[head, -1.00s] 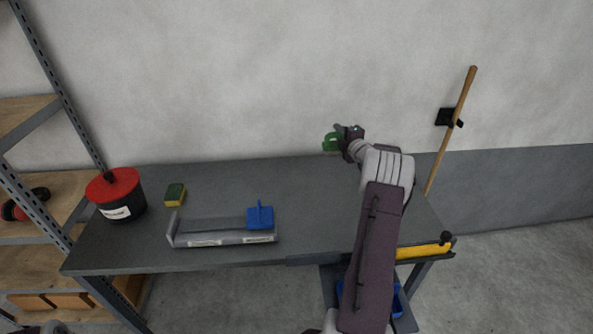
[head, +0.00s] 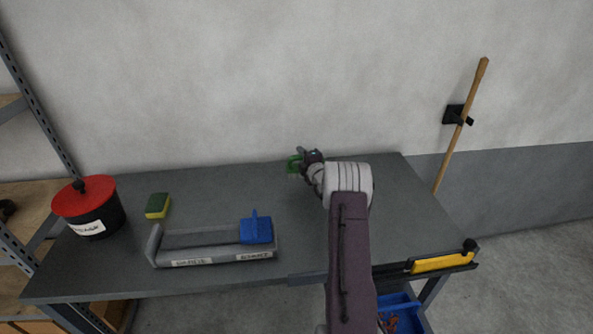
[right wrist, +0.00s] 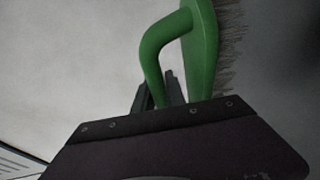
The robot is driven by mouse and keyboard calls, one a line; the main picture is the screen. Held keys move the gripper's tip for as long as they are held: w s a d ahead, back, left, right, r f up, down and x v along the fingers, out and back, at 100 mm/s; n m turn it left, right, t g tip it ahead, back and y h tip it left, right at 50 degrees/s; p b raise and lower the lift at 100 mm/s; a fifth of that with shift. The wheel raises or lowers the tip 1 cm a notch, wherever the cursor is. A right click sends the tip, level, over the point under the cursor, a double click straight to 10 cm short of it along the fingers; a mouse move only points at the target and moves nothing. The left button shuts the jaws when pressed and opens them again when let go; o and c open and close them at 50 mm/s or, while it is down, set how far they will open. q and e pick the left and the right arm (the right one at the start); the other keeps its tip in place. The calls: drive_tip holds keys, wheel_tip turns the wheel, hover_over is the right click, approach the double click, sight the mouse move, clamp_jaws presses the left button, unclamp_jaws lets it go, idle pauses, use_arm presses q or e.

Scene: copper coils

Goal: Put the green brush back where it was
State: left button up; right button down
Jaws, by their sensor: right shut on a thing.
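The green brush (head: 294,164) is held by my right gripper (head: 304,158) near the back edge of the table. In the right wrist view the green brush (right wrist: 188,50) shows its looped handle between the jaws, with dark bristles on its right side. My right gripper (right wrist: 155,95) is shut on the handle. A grey holder (head: 200,240) lies at the front of the table, with labels on its front. A blue brush (head: 256,231) sits in its right part; its left part is empty. My left gripper is not in view.
The grey table (head: 225,195) is clear between holder and back edge. A red-lidded black bucket (head: 90,210) and a green-yellow sponge (head: 158,206) stand at the left. A yellow tool (head: 440,262) is at the front right; a wooden pole (head: 462,125) leans at the wall.

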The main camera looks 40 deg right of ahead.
sight(296, 166)
drive_tip(key=shift+w+a+f, duration=0.6)
drive_tip(key=shift+a, duration=0.2)
wheel_tip(296, 166, down, 4)
drive_tip(key=shift+f, duration=0.1)
drive_tip(key=shift+s, duration=0.1)
drive_tip(key=c, duration=1.8)
unclamp_jaws()
drive_tip(key=shift+f, duration=0.15)
drive_tip(key=o, duration=0.4)
drive_tip(key=shift+o, duration=0.2)
